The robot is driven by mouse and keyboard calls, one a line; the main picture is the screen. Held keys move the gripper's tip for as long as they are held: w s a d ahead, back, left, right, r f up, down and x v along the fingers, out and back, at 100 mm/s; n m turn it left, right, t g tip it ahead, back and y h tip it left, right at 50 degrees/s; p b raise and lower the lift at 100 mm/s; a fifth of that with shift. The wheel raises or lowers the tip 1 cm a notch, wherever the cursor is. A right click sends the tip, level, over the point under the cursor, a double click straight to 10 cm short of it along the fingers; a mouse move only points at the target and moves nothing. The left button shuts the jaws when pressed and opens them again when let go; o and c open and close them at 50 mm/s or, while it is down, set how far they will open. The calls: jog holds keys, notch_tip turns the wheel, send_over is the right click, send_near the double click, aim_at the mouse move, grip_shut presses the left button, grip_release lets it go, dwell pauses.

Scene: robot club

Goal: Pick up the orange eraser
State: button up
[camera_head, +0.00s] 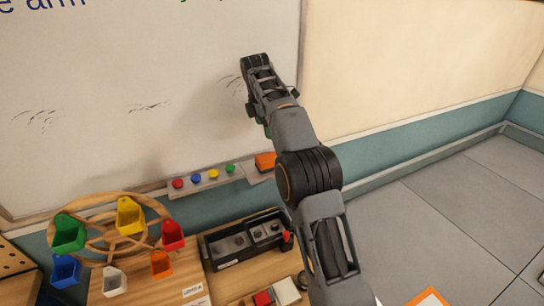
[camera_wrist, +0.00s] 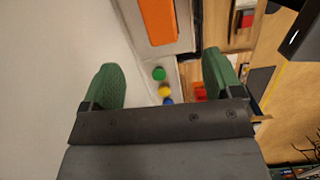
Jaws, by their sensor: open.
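The orange eraser (camera_head: 265,161) lies on the whiteboard's ledge, at the right end of a row of coloured magnets; my arm partly covers it in the head view. In the wrist view, the eraser (camera_wrist: 158,20) is cut off by the top edge, ahead of the gap between my fingers. My gripper (camera_wrist: 160,60) has two green fingers spread apart with nothing between them. In the head view only a bit of green shows beside my arm, above the eraser. The gripper is apart from the eraser; the exact distance is hard to tell.
Red, blue, yellow and green magnets (camera_head: 214,174) sit on the ledge. Below stand a wooden wheel with coloured bins (camera_head: 130,216), a black tray (camera_head: 225,246) and red and white blocks (camera_head: 286,290). The whiteboard (camera_head: 130,60) rises behind. Grey floor (camera_head: 440,215) is open at right.

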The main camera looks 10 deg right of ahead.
jog(key=b, duration=0.2)
send_over(271, 155)
jog(key=shift+n, duration=0.3)
jog(key=f, duration=0.4)
jog(key=a+f, duration=0.1)
jog(key=f, duration=0.2)
jog(key=shift+s, duration=0.25)
jog(key=shift+w+d+f+p, duration=0.1)
jog(key=shift+d+f, duration=0.1)
jog(key=shift+f, duration=0.9)
jog(key=shift+s+d+f+p, duration=0.15)
jog(key=shift+d+f, duration=0.1)
jog(key=shift+f, duration=0.9)
jog(key=shift+w+d+f+p, duration=0.1)
jog(key=shift+w+d+f, duration=0.1)
jog(key=shift+f, duration=0.9)
jog(key=c, duration=1)
jog(key=shift+r, duration=0.1)
